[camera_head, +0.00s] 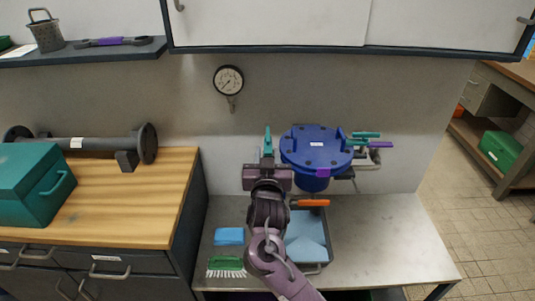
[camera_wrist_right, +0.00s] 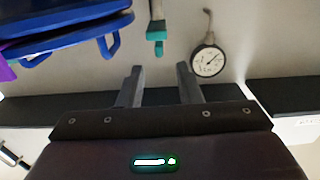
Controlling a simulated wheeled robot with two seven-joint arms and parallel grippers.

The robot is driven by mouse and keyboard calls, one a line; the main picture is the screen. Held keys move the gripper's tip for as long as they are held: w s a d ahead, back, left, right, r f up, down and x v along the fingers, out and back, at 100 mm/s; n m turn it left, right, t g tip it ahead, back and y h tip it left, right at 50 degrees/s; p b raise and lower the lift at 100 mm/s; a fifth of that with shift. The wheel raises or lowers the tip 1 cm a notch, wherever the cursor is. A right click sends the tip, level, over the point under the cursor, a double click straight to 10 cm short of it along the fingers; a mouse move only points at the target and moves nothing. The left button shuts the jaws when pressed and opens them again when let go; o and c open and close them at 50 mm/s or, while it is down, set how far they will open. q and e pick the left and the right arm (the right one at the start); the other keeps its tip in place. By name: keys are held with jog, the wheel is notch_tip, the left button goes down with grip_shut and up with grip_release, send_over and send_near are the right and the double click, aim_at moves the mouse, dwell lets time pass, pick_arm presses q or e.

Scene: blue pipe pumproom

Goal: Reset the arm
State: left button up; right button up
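My right gripper (camera_head: 267,158) is in the middle of the head view, raised in front of the back wall, just left of the blue lidded vessel (camera_head: 316,148). In the right wrist view its two grey fingers stand apart with nothing between them (camera_wrist_right: 160,78). A teal-tipped upright part (camera_head: 268,135) shows just past the fingers; in the wrist view its teal end (camera_wrist_right: 156,46) lies beyond the fingertips, apart from them. My right arm hides part of the bench and tray. My left gripper is in neither view.
A grey bench (camera_head: 385,235) holds a tray (camera_head: 319,215), a blue sponge (camera_head: 229,236) and a green brush (camera_head: 226,263). A pressure gauge (camera_head: 228,80) hangs on the wall. A wooden counter (camera_head: 130,205) with a teal box (camera_head: 35,185) stands left. The bench's right side is clear.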

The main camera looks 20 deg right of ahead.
jog(key=s+f+n+g+y, duration=0.3)
jog(key=s+f+g+y, duration=0.25)
jog(key=s+f, duration=0.55)
jog(key=s+d+f+n+g, duration=0.15)
jog(key=s+g, duration=0.25)
jog(key=s, duration=0.5)
jog(key=s+d+f+n+g, duration=0.1)
jog(key=s+f+g, duration=0.25)
jog(key=s, duration=0.65)
notch_tip(320, 180, down, 29)
jog(key=s+g, duration=0.2)
jog(key=s+d+f, duration=0.1)
jog(key=s+f, duration=0.8)
jog(key=s, duration=0.1)
jog(key=s+d+f+g, duration=0.1)
jog(key=s+d+f, duration=0.1)
jog(key=s+f, duration=0.7)
jog(key=shift+s+d, duration=0.3)
jog(key=shift+s, duration=0.15)
jog(key=shift+f, duration=0.1)
